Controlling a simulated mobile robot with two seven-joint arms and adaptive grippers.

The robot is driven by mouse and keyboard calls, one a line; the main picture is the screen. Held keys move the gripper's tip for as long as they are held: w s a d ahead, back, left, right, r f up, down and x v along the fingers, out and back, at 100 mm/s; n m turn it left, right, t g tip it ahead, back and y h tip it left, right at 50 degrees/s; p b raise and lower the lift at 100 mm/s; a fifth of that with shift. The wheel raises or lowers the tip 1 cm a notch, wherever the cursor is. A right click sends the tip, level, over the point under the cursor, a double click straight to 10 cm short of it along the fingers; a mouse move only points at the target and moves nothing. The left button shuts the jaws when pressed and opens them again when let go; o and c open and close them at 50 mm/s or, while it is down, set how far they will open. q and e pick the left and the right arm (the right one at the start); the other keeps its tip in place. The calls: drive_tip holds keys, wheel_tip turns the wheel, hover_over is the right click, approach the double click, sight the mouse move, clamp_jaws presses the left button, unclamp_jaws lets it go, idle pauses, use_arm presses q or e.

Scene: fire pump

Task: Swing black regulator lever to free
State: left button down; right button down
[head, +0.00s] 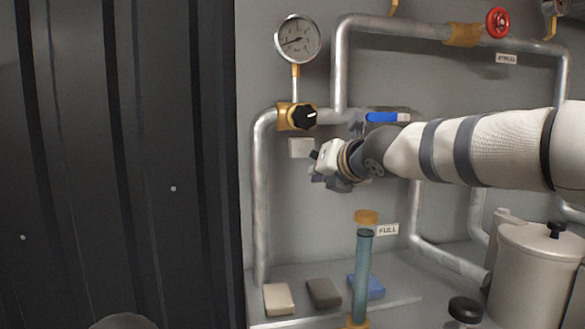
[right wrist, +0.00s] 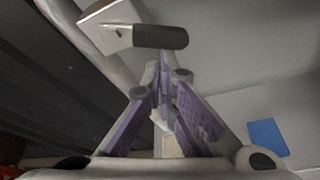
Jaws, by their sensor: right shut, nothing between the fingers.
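My right gripper (head: 320,180) is below and slightly right of the regulator in the head view. In the right wrist view its purple-padded fingers (right wrist: 165,78) meet just below the bar, shut and empty. Contact cannot be told. My left gripper is not in view.
A pale plate (head: 301,147) is on the wall under the regulator. A blue-handled valve (head: 387,117) is behind my right arm. Pipes frame the area. A glass tube (head: 362,275) and several blocks, one blue (head: 372,284), stand on the shelf below. A dark panel (head: 120,160) fills the left.

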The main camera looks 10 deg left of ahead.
drive_tip(key=shift+w+d+r+n+h, duration=0.1)
drive_tip(key=shift+d+r+n+h, duration=0.35)
drive_tip(key=shift+n, duration=0.45)
drive_tip(key=shift+r, duration=0.75)
